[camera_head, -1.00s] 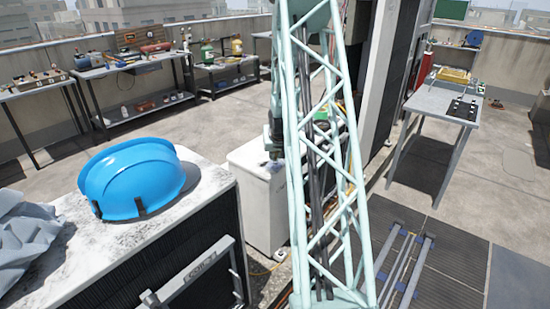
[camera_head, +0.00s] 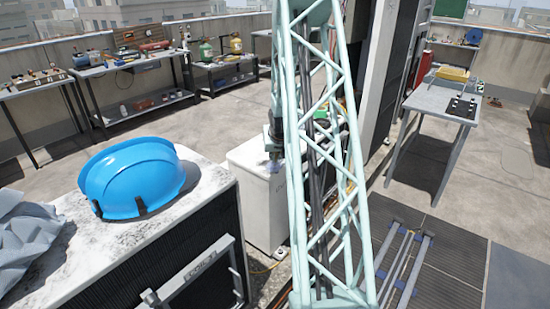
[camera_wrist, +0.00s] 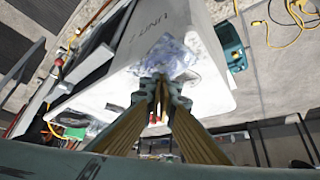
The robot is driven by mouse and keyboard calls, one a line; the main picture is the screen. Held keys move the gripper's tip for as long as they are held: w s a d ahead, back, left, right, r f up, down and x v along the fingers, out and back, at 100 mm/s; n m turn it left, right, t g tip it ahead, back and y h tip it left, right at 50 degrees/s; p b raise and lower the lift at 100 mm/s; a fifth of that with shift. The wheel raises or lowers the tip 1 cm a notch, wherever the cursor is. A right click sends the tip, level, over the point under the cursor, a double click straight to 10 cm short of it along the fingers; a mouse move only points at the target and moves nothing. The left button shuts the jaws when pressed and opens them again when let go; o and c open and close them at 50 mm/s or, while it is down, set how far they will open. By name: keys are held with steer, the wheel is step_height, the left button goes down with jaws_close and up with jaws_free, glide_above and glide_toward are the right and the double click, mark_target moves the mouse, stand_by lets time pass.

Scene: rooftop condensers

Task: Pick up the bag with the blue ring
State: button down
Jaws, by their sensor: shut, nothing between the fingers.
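A clear, crumpled plastic bag (camera_wrist: 168,55) with a bluish tint lies on top of the white unit (camera_wrist: 205,70) in the wrist view. I cannot make out a distinct blue ring on it. My gripper (camera_wrist: 162,88) is shut and empty, its fingertips right at the near edge of the bag; I cannot tell whether they touch it. In the head view my gripper (camera_head: 275,150) is low over the white unit (camera_head: 258,195), partly hidden by my lattice column, and the bag (camera_head: 274,166) shows only as a small pale patch below it.
A blue hard hat (camera_head: 137,180) and grey crumpled cloth (camera_head: 25,240) are on the near condenser at left. Workbenches with tools (camera_head: 130,68) line the back wall. A grey table (camera_head: 437,100) stands at right. In the wrist view, a teal case (camera_wrist: 231,45) and yellow cable (camera_wrist: 285,22) lie at upper right.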

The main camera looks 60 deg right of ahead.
steer(key=shift+w+d+r, duration=0.1)
steer(key=shift+d+r, duration=0.05)
steer(key=shift+r, duration=0.2)
steer(key=shift+r, duration=0.35)
steer(key=s+a+p, duration=0.1)
steer(key=s+a, duration=0.7)
steer(key=a, duration=0.1)
steer(key=shift+s, duration=0.1)
steer(key=c, duration=3.4)
jaws_free()
steer(key=shift+c, duration=0.2)
steer(key=o, duration=1.9)
steer(key=shift+c, duration=0.2)
steer(key=shift+d, duration=0.15)
